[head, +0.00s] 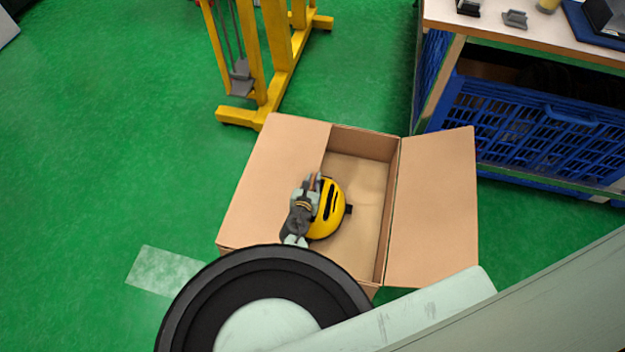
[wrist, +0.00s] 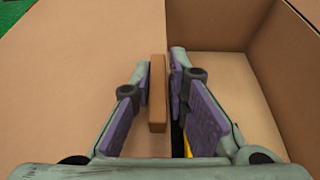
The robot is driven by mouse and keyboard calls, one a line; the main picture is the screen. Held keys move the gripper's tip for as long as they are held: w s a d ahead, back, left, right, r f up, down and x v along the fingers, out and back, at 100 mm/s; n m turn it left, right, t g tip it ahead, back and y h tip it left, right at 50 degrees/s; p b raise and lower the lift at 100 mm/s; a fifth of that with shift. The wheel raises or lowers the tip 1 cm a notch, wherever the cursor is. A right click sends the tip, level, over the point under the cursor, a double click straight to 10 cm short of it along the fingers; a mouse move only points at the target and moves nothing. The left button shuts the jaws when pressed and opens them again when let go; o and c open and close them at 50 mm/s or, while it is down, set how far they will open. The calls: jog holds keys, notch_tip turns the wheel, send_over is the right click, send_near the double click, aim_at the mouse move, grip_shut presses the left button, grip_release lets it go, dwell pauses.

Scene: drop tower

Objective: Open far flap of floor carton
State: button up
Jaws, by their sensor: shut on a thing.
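The brown floor carton (head: 372,147) stands open on its right side. Its right flap (head: 432,205) is folded outward. Its left flap (head: 270,175) lies flat over the left part of the opening; it also fills the left of the wrist view (wrist: 75,90). A small tan upright tab (wrist: 158,95) stands at this flap's inner edge. My gripper (head: 314,182) is over that edge, with its fingers (wrist: 163,85) on either side of the tab, shut on it. The flap's near end is partly hidden by my arm.
A yellow rounded object with black slots (head: 328,212) lies inside the carton. A yellow stand (head: 280,75) is behind it. A table (head: 520,42) with blue crates (head: 540,125) is at the back right.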

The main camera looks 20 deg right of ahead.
jog(key=shift+w+a, duration=0.1)
grip_shut()
jog(key=shift+w+a+r, duration=0.1)
